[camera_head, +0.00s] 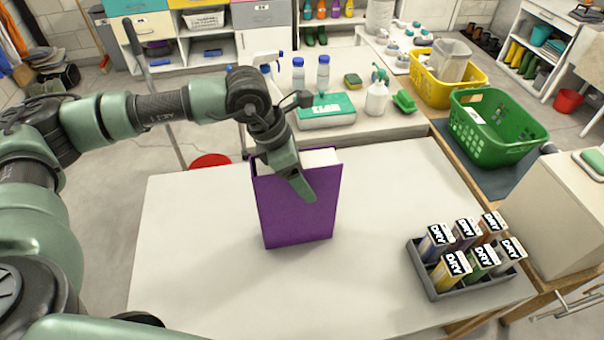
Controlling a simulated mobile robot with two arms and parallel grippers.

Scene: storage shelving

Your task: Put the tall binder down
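The tall binder (291,215) is purple with white pages showing along its top. It is upright over the white table (190,260), its broad cover facing me. My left gripper (297,176) comes down on its top edge from above. One finger lies flat against the near cover; the other finger is hidden behind the binder. The gripper appears shut on the binder. I cannot tell whether the binder's bottom edge touches the table or hangs just above it. My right gripper is not in view.
A grey tray (430,284) of several boxes marked DRY stands at the table's right. Behind are a bench with bottles (376,98) and a green-white box (327,111), a green basket (495,128) and a yellow basket (425,84). The table is clear around the binder.

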